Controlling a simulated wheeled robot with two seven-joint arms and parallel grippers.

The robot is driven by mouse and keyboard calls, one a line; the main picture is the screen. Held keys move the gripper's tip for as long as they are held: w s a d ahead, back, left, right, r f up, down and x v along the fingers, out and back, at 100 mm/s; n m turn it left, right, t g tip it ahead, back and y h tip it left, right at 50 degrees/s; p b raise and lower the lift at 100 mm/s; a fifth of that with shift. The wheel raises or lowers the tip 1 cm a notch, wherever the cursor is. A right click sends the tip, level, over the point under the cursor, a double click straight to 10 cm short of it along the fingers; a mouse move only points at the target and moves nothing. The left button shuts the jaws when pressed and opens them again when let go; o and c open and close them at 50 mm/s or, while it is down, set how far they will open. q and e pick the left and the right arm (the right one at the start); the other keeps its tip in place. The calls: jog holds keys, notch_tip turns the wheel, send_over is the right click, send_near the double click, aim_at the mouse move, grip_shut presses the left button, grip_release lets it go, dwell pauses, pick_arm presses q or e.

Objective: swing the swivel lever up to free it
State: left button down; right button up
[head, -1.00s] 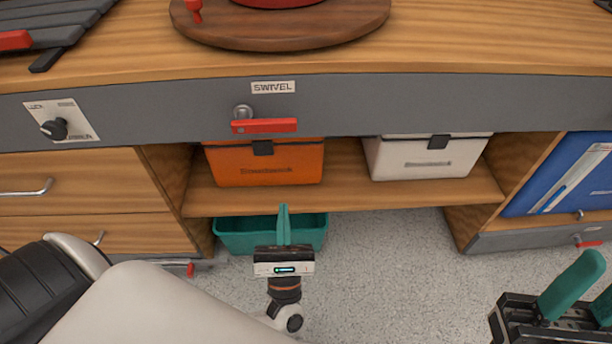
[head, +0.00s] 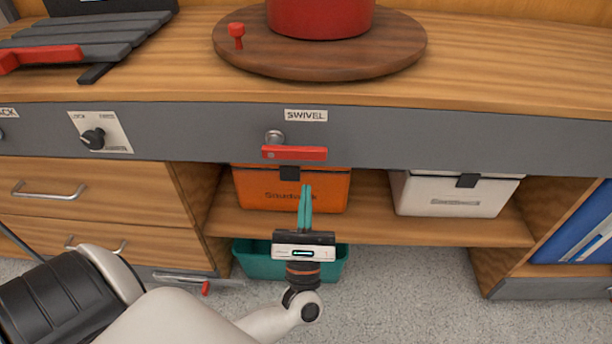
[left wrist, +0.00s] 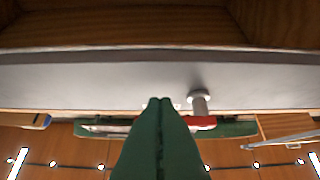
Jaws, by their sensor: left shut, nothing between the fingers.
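The swivel lever (head: 295,153) is a red bar lying level on the grey front panel, under the SWIVEL label (head: 306,115). A round metal pivot (head: 275,138) sits at its upper left. My left gripper (head: 305,188) is below the lever in the head view, its teal fingers shut together and pointing up, with nothing between them. A clear gap separates the fingertips from the bar there. In the left wrist view the shut fingers (left wrist: 160,102) hide part of the red bar (left wrist: 203,122), and the pivot (left wrist: 199,100) shows to their right. My right gripper is out of view.
An orange box (head: 290,195) and a white box (head: 455,193) stand on the shelf below the panel. A teal bin (head: 338,268) sits under the shelf. A dark knob (head: 93,139) is on the panel at left. A wooden turntable (head: 325,62) carries a red pot (head: 318,15) above.

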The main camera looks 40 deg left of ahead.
pick_arm(q)
jog(key=shift+w+a+r, duration=0.1)
jog(key=shift+w+r, duration=0.05)
jog(key=shift+r, duration=0.7)
jog(key=shift+w+a+r, duration=0.1)
jog(key=shift+w+r, duration=0.05)
jog(key=shift+r, duration=0.65)
jog(key=shift+w+a+r, duration=0.1)
jog(key=shift+w+r, duration=0.05)
jog(key=shift+r, duration=0.7)
jog(key=shift+d+r+n+g+y, duration=0.15)
jog(key=shift+n+g+y, duration=0.15)
jog(key=shift+n+y, duration=0.35)
